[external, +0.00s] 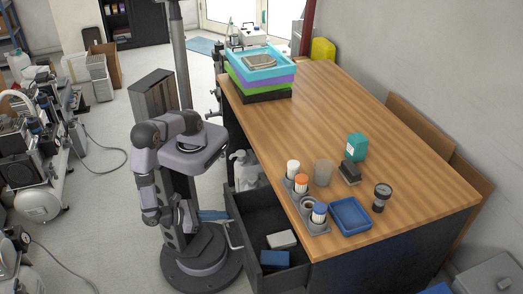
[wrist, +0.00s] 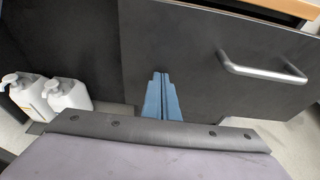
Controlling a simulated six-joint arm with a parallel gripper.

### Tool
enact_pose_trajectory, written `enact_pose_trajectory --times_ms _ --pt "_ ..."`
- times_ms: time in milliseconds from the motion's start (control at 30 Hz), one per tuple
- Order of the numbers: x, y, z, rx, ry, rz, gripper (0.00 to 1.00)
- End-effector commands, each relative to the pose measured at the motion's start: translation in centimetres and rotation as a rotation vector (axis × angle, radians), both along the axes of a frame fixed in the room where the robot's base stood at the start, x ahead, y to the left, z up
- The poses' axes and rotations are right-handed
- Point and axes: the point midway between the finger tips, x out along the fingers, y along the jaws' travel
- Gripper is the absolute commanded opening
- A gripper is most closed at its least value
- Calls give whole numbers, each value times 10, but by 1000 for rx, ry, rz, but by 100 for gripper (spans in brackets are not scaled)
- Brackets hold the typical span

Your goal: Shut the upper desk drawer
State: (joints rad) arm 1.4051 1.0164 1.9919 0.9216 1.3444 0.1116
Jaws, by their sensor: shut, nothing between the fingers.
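The upper drawer (external: 262,222) of the wooden-topped desk stands pulled out in the external view, with a white box and a blue box inside. Its dark front panel (wrist: 210,45) and silver bar handle (wrist: 262,70) fill the right of the wrist view. My gripper (external: 226,216) is shut and empty, at the outer side of the drawer front near its far end. In the wrist view, the blue fingers (wrist: 161,78) point at the panel, left of the handle. I cannot tell whether the fingertips touch it.
On the desktop (external: 340,100) are stacked coloured trays (external: 262,70), a grey holder with bottles (external: 305,207), a blue tray (external: 350,216) and small containers. White jugs (wrist: 50,92) stand beside the drawer. Compressors (external: 40,190) stand at the left, with open floor between them and me.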

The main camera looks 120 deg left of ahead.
Motion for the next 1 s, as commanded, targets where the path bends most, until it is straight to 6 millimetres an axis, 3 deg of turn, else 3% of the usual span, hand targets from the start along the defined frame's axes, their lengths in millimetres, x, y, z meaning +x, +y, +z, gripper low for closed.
enact_pose_trajectory --times_ms 200,500,700,1000 --pt "44 47 2 5 2 8 0" --pt "95 98 -1 2 2 8 0" --pt "117 118 -1 0 0 4 0" --pt "129 129 0 1 -2 1 0"
